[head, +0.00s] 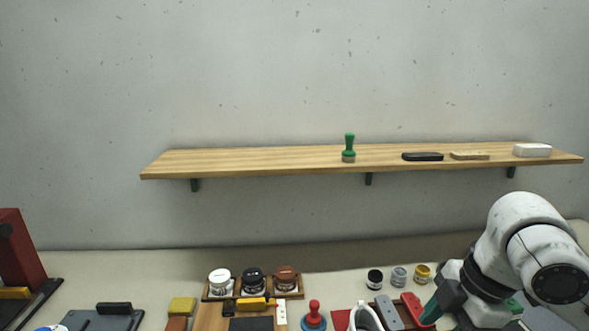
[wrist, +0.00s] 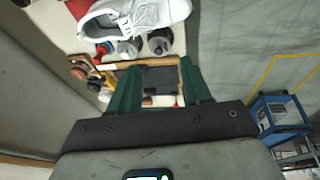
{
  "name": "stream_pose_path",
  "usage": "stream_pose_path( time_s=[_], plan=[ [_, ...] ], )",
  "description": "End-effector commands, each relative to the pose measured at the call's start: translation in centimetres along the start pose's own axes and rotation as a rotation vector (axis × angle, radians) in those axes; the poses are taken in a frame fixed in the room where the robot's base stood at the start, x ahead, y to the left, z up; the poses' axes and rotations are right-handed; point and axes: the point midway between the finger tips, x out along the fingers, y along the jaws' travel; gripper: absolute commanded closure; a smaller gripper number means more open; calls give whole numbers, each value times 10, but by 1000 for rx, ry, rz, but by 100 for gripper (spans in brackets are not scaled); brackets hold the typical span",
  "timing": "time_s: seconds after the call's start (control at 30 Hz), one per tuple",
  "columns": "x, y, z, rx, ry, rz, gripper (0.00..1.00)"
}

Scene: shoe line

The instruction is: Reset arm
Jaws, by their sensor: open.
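My gripper (wrist: 160,78) is open in the wrist view, its two green fingers apart with nothing gripped between them. Beyond the fingers lie a wooden tray with a dark pad (wrist: 160,80) and a white shoe (wrist: 140,16). In the head view my arm reaches in from the right, and a teal finger of my gripper (head: 432,312) shows low over the bench, near a red-handled item and a grey one. The rest of the gripper is partly hidden by my own arm and the picture's lower edge.
A wooden shelf (head: 270,162) on the wall holds a green-handled stamp (head: 349,148), a black brush (head: 422,156), a tan one and a white block (head: 532,150). The bench holds a rack of jars (head: 253,282) and small paint pots (head: 399,276). A blue cart (wrist: 282,118) stands on the floor.

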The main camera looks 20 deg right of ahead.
Motion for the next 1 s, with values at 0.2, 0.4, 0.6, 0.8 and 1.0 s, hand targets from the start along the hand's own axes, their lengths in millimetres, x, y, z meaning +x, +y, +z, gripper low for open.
stream_pose_path(
  time_s=[0.2,0.4,0.6,0.8,1.0],
  plan=[
    [11,28,-50,42,140,118,52],
    [32,50,-102,187,336,220,52],
    [76,49,-125,429,479,235,52],
    [151,16,-121,712,498,173,52],
    [240,-53,-89,983,365,91,52]
  ],
)
